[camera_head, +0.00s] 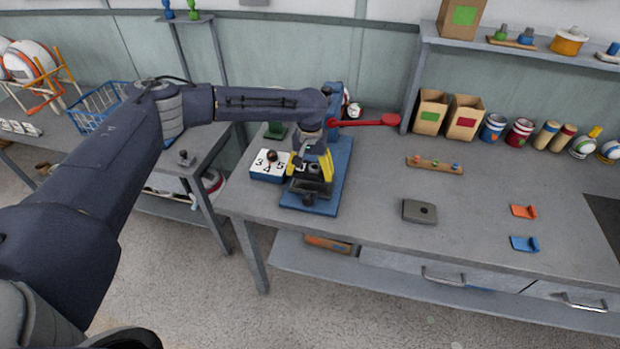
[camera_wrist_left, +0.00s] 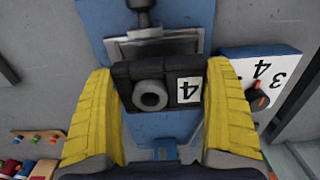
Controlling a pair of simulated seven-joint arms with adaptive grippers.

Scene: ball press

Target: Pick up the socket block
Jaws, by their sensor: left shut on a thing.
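The socket block (camera_wrist_left: 155,88) is dark, with a round grey-rimmed hole and a white label with a 4. In the left wrist view it sits between the yellow fingers of my left gripper (camera_wrist_left: 160,75), which is shut on it. In the head view the gripper (camera_head: 310,172) points down at the blue press (camera_head: 341,165), with the block (camera_head: 311,187) low over the press base. I cannot tell whether the block touches the press. My right gripper is not in view.
A white-topped dial box (camera_head: 268,177) with numbers stands close left of the press. The press's red lever (camera_head: 385,121) sticks out right. A grey plate with a hole (camera_head: 419,211) lies on the bench, with clear room around it. Two cardboard boxes (camera_head: 464,118) stand behind.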

